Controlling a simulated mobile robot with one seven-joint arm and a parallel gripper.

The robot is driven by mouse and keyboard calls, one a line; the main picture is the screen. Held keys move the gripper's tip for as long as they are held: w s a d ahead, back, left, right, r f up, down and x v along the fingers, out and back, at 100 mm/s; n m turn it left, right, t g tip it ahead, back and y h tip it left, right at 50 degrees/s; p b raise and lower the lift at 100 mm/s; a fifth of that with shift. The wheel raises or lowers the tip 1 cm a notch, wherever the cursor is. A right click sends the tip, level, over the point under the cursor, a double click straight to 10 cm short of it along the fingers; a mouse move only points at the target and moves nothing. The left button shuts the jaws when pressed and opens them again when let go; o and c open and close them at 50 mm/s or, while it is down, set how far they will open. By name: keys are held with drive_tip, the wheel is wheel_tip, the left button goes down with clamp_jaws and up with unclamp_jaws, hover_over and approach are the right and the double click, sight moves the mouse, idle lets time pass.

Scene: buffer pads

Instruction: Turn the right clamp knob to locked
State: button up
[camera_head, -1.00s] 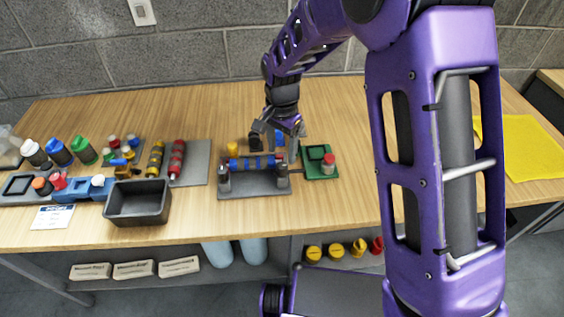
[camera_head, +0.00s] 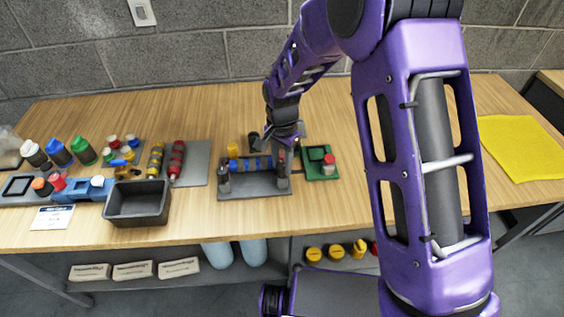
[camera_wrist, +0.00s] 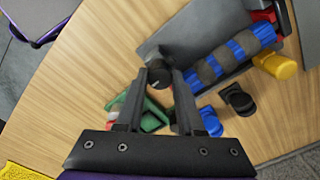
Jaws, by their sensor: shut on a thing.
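The clamp fixture, a grey base (camera_head: 246,190), holds a blue-and-black roller (camera_head: 250,163) lying across it between two end posts. In the wrist view the roller (camera_wrist: 226,61) runs toward the upper right. My gripper (camera_head: 287,145) is over the fixture's right end. In the wrist view my gripper (camera_wrist: 168,76) has its two fingers around the dark right clamp knob (camera_wrist: 158,74) and is shut on it. The fingers hide part of the knob, so its locked or unlocked mark cannot be read. The left post (camera_head: 224,178) stands free of the gripper.
A green tray (camera_head: 313,173) with a red-capped container (camera_head: 328,162) stands close on the right. Yellow, black and blue pieces sit behind the fixture; the wrist view shows the yellow piece (camera_wrist: 277,66). A dark bin (camera_head: 138,215) is at left. The table right of the green tray is mostly clear.

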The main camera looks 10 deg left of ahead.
clamp_jaws()
drive_tip(key=shift+n, duration=0.4)
drive_tip(key=n, duration=0.3)
drive_tip(key=shift+b, duration=0.4)
drive_tip(key=n, duration=0.9)
drive_tip(key=shift+n, duration=2.6)
drive_tip(key=shift+p, duration=0.3)
